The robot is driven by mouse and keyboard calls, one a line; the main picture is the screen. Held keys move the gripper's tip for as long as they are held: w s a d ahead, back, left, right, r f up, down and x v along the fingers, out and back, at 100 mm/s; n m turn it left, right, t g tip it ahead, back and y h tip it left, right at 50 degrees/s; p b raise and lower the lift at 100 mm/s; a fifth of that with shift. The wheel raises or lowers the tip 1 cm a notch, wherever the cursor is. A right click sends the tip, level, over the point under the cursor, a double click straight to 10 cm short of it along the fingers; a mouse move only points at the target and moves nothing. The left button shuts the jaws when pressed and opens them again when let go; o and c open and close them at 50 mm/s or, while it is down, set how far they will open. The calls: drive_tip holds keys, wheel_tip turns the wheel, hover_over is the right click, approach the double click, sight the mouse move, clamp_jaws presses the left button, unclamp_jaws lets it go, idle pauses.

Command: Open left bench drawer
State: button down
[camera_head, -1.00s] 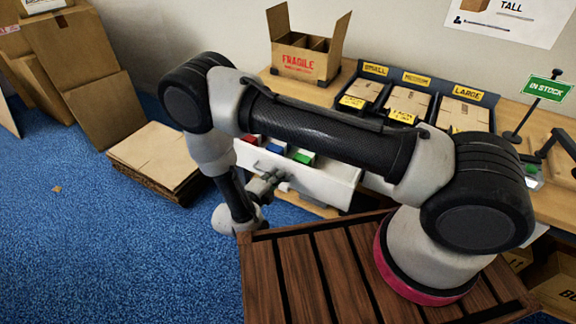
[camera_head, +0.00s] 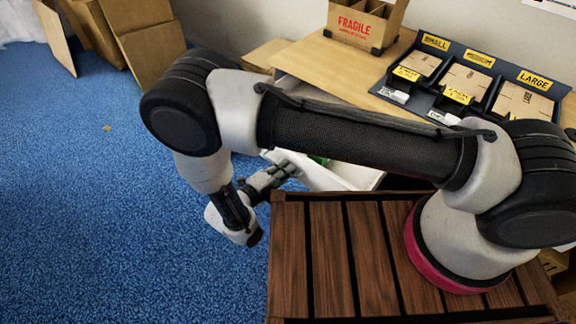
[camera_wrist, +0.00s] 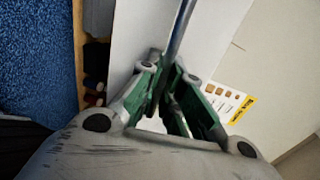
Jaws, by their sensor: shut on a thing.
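The white bench drawer (camera_head: 312,174) is pulled out from under the wooden bench top, and part of its inside shows. A green item in it (camera_head: 318,160) is partly hidden by my arm. My gripper (camera_head: 288,168) is at the drawer's front. In the wrist view, my gripper's green-sided fingers (camera_wrist: 172,90) are shut on the metal bar handle (camera_wrist: 181,28), with the white drawer front (camera_wrist: 137,40) behind it. My arm hides much of the drawer and the bench below the top.
On the bench top (camera_head: 352,72) stand a carton marked FRAGILE (camera_head: 366,22) and a dark sorter (camera_head: 478,75) with flat cartons. Cardboard sheets (camera_head: 140,35) lean at the back left. Blue carpet (camera_head: 90,200) is open at left. My slatted wooden deck is in front.

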drive_tip(key=c, duration=1.9)
unclamp_jaws()
drive_tip(key=shift+o, duration=0.2)
drive_tip(key=v, duration=1.2)
